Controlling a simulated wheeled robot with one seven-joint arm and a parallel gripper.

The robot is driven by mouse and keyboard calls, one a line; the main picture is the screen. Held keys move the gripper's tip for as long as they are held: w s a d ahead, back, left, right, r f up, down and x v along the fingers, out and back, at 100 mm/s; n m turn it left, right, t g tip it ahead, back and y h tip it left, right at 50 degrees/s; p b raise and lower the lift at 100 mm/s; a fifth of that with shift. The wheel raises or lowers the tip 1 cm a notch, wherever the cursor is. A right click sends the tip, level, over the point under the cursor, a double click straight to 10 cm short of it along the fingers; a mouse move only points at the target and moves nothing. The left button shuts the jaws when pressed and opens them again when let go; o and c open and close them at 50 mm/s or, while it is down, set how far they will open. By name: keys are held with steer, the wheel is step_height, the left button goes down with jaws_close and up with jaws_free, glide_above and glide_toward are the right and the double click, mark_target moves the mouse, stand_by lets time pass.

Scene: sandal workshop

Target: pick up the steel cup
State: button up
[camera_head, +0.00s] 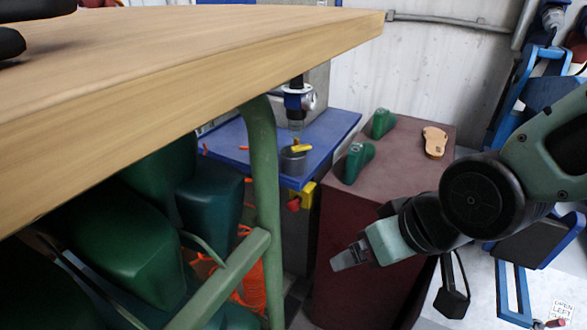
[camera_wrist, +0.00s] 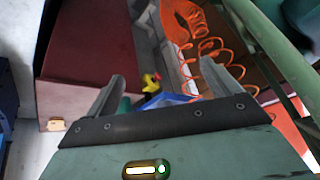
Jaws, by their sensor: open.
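A small dark grey cup (camera_head: 292,162), which looks like the steel cup, stands near the front right of a blue-topped bench (camera_head: 333,133), below a press-like machine (camera_head: 298,98). A yellow object (camera_head: 302,148) shows at its rim; I cannot tell if it lies in the cup or behind it. My gripper (camera_head: 343,260) is open and empty, lower than the cup and to its right in the head view, in front of the maroon cabinet. In the wrist view my open fingers (camera_wrist: 166,88) have nothing between them, and I cannot make out the cup there.
A wooden tabletop (camera_head: 200,70) with a green leg (camera_head: 262,170) fills the near left. The maroon cabinet (camera_head: 400,160) bears green shoe lasts (camera_head: 358,160) and a tan sandal (camera_head: 434,141). A yellow box with a red button (camera_head: 301,197) and an orange coiled hose (camera_wrist: 205,65) are nearby.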

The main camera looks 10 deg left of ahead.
steer(key=w+a+f+t+y+b, duration=0.2)
steer(key=w+a+f+t, duration=0.3)
steer(key=w, duration=0.4)
steer(key=t+y+b, duration=0.3)
steer(key=t, duration=0.4)
glide_toward(298, 163)
steer(key=shift+m, duration=0.3)
steer(key=x, duration=0.2)
steer(key=p+x, duration=0.1)
steer(key=x, duration=0.1)
steer(key=p+x, duration=0.1)
steer(key=x, duration=0.1)
steer(key=shift+w+a+r, duration=0.15)
steer(key=shift+w+r, duration=0.05)
steer(key=shift+r, duration=0.05)
steer(key=shift+f+p+x, duration=0.2)
steer(key=shift+p+x, duration=0.25)
steer(key=shift+x, duration=0.9)
steer(key=shift+f+p+x, duration=0.15)
steer(key=shift+p+x, duration=0.25)
steer(key=shift+x, duration=0.95)
steer(key=c, duration=1.2)
steer(key=shift+o, duration=0.2)
steer(key=shift+r, duration=0.1)
